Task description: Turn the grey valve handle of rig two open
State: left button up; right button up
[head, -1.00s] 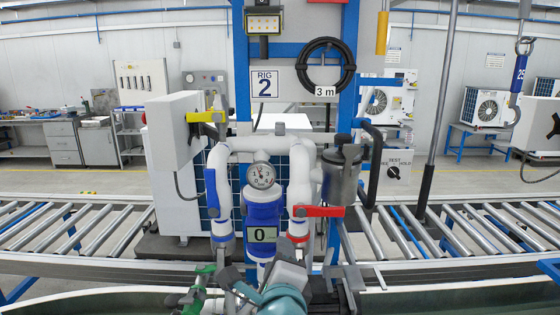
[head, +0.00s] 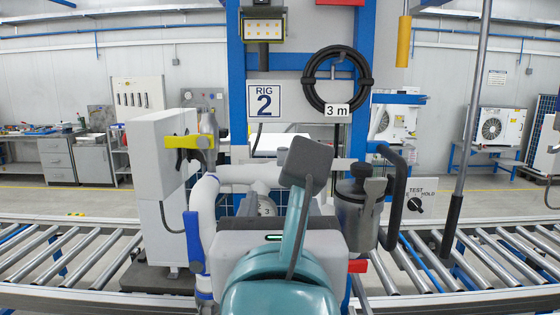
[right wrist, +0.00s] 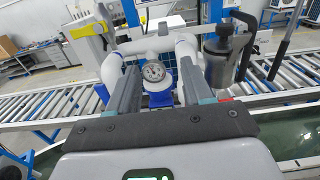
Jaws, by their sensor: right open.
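I cannot make out a plainly grey valve handle on rig two. A dark curved handle (head: 397,196) stands beside the grey metal canister (head: 354,215) on the right of the rig. My right gripper (head: 308,200) is in front of the pipes and hides much of the rig's middle. In the right wrist view my right gripper (right wrist: 160,66) has its two fingers apart and empty. The canister (right wrist: 217,60) is right of the right finger. My left gripper is not in view.
A yellow lever (head: 190,141) is on the grey box at left. A blue lever (head: 194,238) is on the left pipe. Roller conveyors (head: 68,260) run on both sides. A pole (head: 470,130) hangs at right.

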aim_at(283, 162)
jog(key=w+p, duration=0.2)
jog(key=w, duration=0.3)
jog(key=w+p, duration=0.2)
jog(key=w, duration=0.3)
jog(key=w+p, duration=0.2)
jog(key=w, duration=0.3)
jog(key=shift+d+r, duration=0.25)
jog(key=shift+w+f, duration=0.1)
jog(key=shift+w, duration=0.35)
jog(key=shift+w+d+f, duration=0.2)
jog(key=shift+w, duration=0.15)
jog(key=shift+s+r, duration=0.1)
jog(key=shift+s, duration=0.05)
jog(key=shift+s+a+r, duration=0.1)
jog(key=shift+s, duration=0.15)
jog(key=c, duration=0.9)
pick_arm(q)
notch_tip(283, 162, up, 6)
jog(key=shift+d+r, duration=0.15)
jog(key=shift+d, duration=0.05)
pick_arm(e)
grip_shut()
